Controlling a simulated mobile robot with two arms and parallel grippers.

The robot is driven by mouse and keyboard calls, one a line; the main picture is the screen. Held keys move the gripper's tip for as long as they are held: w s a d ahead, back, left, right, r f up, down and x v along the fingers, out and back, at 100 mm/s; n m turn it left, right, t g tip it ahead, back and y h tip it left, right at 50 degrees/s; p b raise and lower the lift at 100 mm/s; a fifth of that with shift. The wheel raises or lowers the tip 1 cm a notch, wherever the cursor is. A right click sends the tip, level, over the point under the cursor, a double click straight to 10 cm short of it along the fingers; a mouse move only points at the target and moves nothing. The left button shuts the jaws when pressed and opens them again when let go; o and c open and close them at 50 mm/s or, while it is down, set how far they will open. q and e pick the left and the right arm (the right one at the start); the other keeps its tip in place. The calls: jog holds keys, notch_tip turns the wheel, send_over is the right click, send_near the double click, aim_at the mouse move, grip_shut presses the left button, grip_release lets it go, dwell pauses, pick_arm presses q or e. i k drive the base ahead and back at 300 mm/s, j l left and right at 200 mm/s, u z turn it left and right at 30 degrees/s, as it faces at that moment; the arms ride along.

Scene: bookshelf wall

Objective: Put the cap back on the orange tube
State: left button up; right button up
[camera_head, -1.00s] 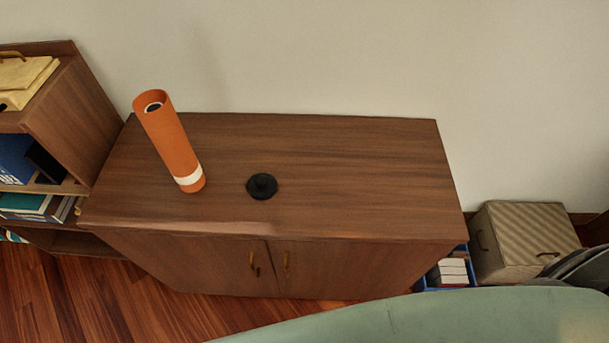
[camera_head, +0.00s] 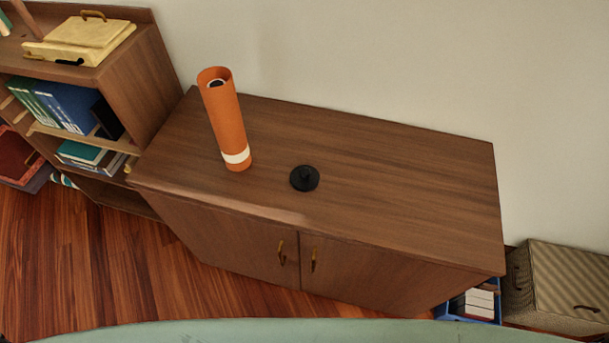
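The orange tube (camera_head: 226,122) stands upright on the left part of the wooden cabinet top (camera_head: 400,170). It has a white band near its base, and its top end is open with something dark inside. The black cap (camera_head: 304,178) lies on the cabinet top to the right of the tube, apart from it, with its knob facing up. Neither of my grippers is in view.
A bookshelf (camera_head: 150,75) with books and a yellow case (camera_head: 85,42) on top adjoins the cabinet on the left. A blue crate (camera_head: 470,306) and a striped box (camera_head: 556,285) sit on the right. The cabinet top right of the cap is clear.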

aim_at(222, 104)
jog(key=j+z, duration=0.4)
jog(key=j, duration=0.75)
jog(key=j+z, duration=0.35)
jog(key=j, duration=0.75)
jog(key=k, duration=0.05)
